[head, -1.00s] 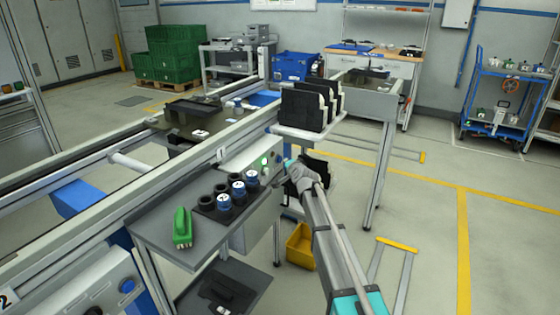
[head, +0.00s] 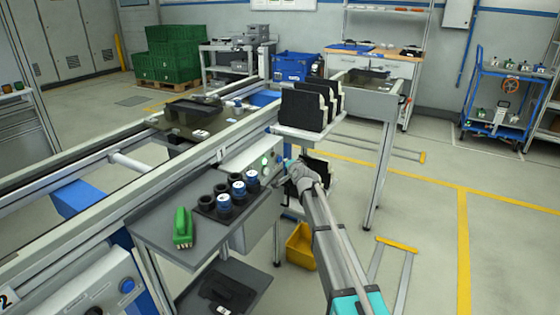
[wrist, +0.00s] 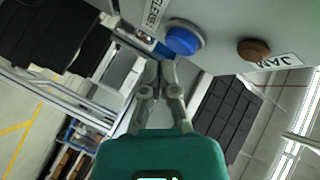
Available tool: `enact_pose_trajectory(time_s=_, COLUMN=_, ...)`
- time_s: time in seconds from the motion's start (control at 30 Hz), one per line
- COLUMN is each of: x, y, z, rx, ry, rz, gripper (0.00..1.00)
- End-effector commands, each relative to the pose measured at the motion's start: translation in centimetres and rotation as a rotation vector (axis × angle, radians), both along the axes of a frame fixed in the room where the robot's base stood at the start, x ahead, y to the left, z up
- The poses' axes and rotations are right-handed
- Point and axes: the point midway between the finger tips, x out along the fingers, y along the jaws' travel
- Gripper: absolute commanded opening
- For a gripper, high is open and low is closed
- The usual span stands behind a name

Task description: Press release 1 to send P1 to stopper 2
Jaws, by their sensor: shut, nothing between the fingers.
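The release 1 control box (head: 247,160) sits on the near side of the conveyor, beside a sign reading 1. Its blue button (wrist: 183,40) shows in the wrist view next to a partly cut-off label. A brown button (wrist: 253,50) beside it is labelled JAM. My gripper (wrist: 160,72) is shut and empty, its fingertips just below the blue button in the picture; contact cannot be told. In the head view my gripper (head: 280,174) is at the box's right end. A dark pallet with parts (head: 190,122) stands on the conveyor behind the box; its marking is unreadable.
A grey shelf (head: 165,235) left of the box holds a green tool (head: 183,228) and several blue-topped cylinders. A rack of black parts (head: 308,108) stands close behind my gripper. A yellow bin (head: 300,246) is below.

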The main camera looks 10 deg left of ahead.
Motion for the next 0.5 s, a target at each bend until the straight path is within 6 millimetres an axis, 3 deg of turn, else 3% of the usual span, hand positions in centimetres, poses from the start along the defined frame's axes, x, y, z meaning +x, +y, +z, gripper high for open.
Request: enact_pose_trajectory(time_s=0.5, x=0.19, y=0.74, z=0.04, rx=0.001, ry=0.0, rz=0.0, gripper=0.0)
